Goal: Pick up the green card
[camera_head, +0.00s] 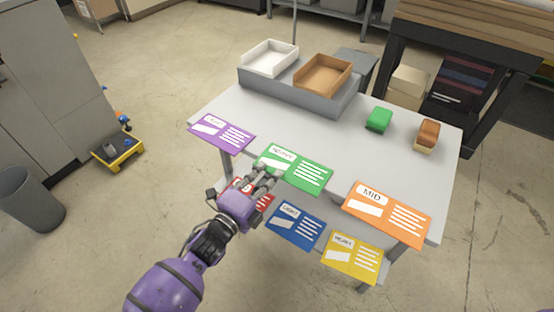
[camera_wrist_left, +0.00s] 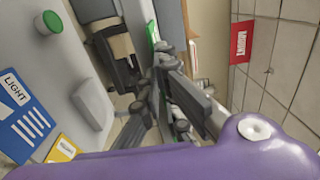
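The green card (camera_head: 293,168) lies near the front edge of the grey table, between the purple and orange cards, with white label and lines facing up. My left gripper (camera_head: 263,179) is at the card's front-left edge, its fingers overlapping that edge in the head view. In the left wrist view, a thin green strip (camera_wrist_left: 152,28), likely the card seen edge-on, shows just beyond the fingers (camera_wrist_left: 165,52). The fingers hide part of it, and I cannot tell whether they are closed on it. My right gripper is not in view.
Purple (camera_head: 221,136) and orange (camera_head: 387,213) cards flank the green one. Red (camera_head: 262,197), blue (camera_head: 295,224) and yellow (camera_head: 352,257) cards are nearer me. White (camera_head: 288,66) and brown (camera_head: 325,88) trays stand behind; green (camera_head: 379,119) and brown (camera_head: 428,133) blocks sit right.

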